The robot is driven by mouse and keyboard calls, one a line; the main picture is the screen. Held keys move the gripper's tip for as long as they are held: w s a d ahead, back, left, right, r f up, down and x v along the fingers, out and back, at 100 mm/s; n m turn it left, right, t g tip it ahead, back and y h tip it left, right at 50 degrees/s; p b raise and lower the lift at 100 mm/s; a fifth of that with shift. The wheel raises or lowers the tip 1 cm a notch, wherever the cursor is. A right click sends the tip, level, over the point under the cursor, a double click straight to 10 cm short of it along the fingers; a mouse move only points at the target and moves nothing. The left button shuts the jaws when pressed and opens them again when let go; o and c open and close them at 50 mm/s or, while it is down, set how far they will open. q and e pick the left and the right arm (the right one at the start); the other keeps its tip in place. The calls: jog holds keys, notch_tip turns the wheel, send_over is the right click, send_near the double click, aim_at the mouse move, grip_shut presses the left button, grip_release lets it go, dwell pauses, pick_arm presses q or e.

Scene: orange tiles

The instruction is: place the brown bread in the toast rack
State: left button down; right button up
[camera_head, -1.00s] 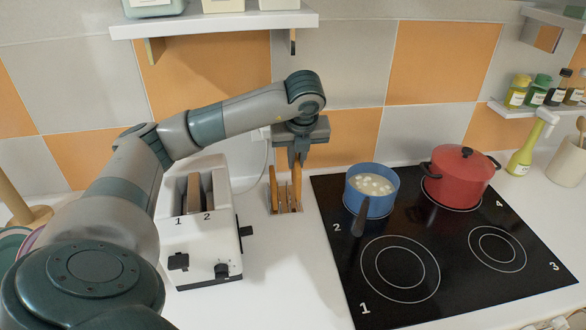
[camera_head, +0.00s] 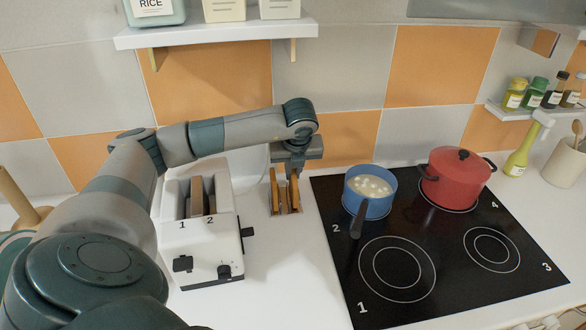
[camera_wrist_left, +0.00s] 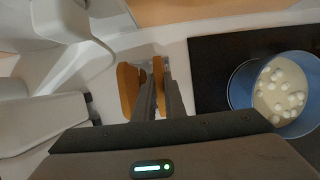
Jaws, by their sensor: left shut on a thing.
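My left gripper (camera_head: 292,172) is over the small toast rack (camera_head: 287,212) between the toaster and the hob, pointing down. It is shut on an upright orange-brown slice, the brown bread (camera_head: 295,192), which is at the rack, low between its dividers. In the left wrist view the brown bread (camera_wrist_left: 158,84) shows edge-on between the fingers of my left gripper (camera_wrist_left: 161,100). Another brown slice (camera_wrist_left: 128,88) stands just left of the fingers. Whether the held slice touches the rack's base is hidden. My right gripper is not in view.
A white toaster (camera_head: 205,250) with slots marked 1 and 2 stands left of the rack, with brown bread showing in it. A blue pot (camera_head: 368,203) and a red lidded pot (camera_head: 455,182) stand on the black hob (camera_head: 450,260). A shelf (camera_head: 215,33) hangs above.

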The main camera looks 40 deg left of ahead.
pick_arm(q)
jog(key=shift+f, duration=0.15)
jog(key=shift+f, duration=0.15)
jog(key=c, duration=1.8)
grip_release()
jog(key=shift+r, duration=0.2)
jog(key=shift+s+d+r+b, duration=0.1)
jog(key=shift+d+r+b, duration=0.1)
jog(key=shift+r+b, duration=0.2)
jog(key=shift+b+v, duration=1.5)
jog(key=shift+v, duration=4)
